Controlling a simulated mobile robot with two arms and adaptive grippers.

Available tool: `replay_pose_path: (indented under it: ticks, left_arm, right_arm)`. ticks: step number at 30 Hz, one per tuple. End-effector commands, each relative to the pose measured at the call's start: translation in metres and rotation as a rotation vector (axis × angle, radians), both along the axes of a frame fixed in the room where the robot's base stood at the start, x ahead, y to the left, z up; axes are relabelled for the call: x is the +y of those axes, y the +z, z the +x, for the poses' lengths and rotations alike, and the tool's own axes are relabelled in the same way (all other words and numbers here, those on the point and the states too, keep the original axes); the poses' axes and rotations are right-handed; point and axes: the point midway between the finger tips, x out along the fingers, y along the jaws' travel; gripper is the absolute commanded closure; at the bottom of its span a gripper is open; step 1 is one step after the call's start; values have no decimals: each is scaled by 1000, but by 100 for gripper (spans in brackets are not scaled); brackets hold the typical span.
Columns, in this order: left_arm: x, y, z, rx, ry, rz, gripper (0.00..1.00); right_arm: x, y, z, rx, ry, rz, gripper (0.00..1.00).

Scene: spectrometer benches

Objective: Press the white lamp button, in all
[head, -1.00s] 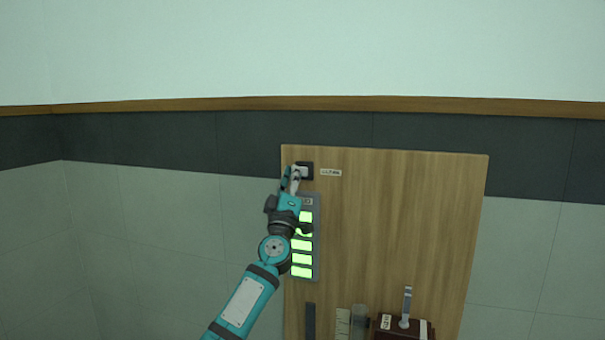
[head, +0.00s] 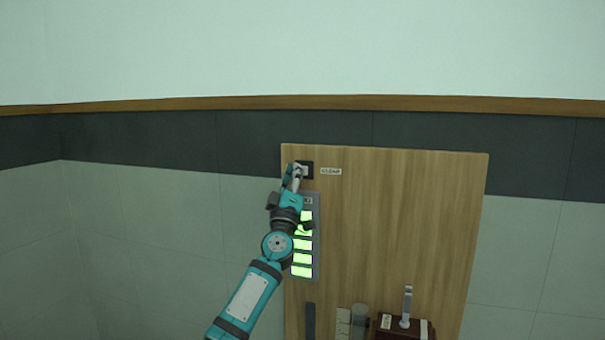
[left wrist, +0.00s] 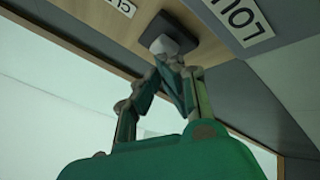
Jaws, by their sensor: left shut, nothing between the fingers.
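The white button (head: 304,170) sits in a dark square plate (head: 310,164) at the upper left of a wooden panel, left of a label reading CLEAR (head: 331,171). It also shows in the left wrist view as a pale block (left wrist: 163,45) on its dark plate (left wrist: 181,26). My left gripper (head: 297,168) is shut and empty, with its fingertips right at the button and covering part of it. In the left wrist view the fingertips (left wrist: 170,62) meet the button's near edge. I cannot tell whether the button is pushed in. My right gripper is not in view.
A grey strip with several lit green bars (head: 302,258) hangs below the button, partly behind my left gripper. The wooden panel (head: 400,220) is clear to the right. A dark red box with a lever (head: 406,305) stands low on it.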

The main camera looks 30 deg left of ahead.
Motion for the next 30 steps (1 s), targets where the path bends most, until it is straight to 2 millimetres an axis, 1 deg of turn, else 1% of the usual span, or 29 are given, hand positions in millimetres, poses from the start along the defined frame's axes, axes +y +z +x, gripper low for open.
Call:
replay_pose_path:
  ticks: [13,21,30]
  left_arm:
    - [1,-1,6,0,-2,-1,100]
    - [1,0,5,0,-1,0,100]
    - [-2,2,-4,3,-2,0,100]
  right_arm:
    - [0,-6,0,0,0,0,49]
    - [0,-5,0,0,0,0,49]
    - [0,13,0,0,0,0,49]
